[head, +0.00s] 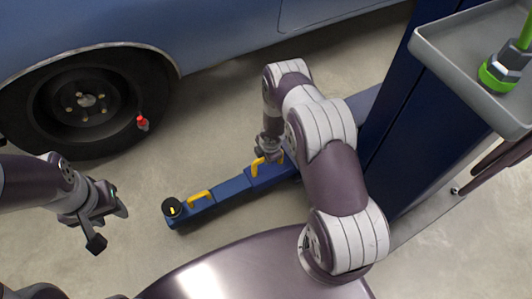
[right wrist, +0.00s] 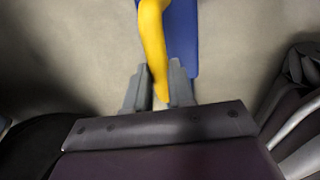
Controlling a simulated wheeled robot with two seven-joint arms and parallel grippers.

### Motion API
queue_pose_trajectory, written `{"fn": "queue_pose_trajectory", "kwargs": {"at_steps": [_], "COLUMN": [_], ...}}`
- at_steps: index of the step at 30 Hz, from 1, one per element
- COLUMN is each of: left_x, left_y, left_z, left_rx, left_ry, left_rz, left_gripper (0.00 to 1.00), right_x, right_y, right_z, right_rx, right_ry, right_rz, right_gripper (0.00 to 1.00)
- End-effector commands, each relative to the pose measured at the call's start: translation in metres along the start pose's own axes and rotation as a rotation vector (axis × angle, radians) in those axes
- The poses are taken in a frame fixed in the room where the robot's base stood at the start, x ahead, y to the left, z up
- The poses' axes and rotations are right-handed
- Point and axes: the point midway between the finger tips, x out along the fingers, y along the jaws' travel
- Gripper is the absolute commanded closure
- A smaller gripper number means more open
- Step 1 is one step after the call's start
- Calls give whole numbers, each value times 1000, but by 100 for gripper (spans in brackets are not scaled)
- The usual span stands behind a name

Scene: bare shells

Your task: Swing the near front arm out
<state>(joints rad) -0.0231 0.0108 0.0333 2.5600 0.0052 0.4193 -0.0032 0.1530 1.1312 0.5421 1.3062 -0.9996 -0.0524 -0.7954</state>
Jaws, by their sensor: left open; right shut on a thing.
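The near front arm (head: 232,187) is a blue beam low over the floor, running from the blue lift post (head: 395,125) toward the lower left. A round black pad (head: 172,208) sits at its outer end. It carries two yellow handles, one near the pad (head: 199,197) and one nearer the post. My right gripper (right wrist: 160,85) is shut on the yellow handle (right wrist: 153,40) nearer the post; the beam (right wrist: 182,35) shows beside it in the right wrist view. My left gripper (head: 110,225) is open and empty, left of the pad and apart from it.
A blue car (head: 200,35) stands at the back with its dark wheel (head: 85,100) at the left. A small red-tipped thing (head: 142,122) is by the tyre. A grey tray (head: 470,75) with a green-ringed item (head: 500,72) is at the upper right. Floor (head: 215,130) between arm and car is clear.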

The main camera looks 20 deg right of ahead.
Motion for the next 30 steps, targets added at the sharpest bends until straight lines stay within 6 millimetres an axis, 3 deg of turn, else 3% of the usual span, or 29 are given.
{"fn": "queue_pose_trajectory", "kwargs": {"at_steps": [16,17,18,26,30], "left_x": [-3,-3,-3,-2,-12], "left_y": [0,0,0,0,0], "left_z": [0,0,0,0,-1], "left_rx": [0,0,0,0,0], "left_ry": [0,0,0,0,0], "left_rz": [0,0,0,0,0], "left_gripper": [57,57,57,57,57], "right_x": [0,0,0,0,-16], "right_y": [-3,-3,-3,-1,1], "right_z": [0,0,0,1,1], "right_rx": [-25,-24,-24,-21,-21], "right_ry": [4,4,4,4,3], "right_rz": [-6,-7,-7,-2,1], "right_gripper": [100,67,54,52,52]}}
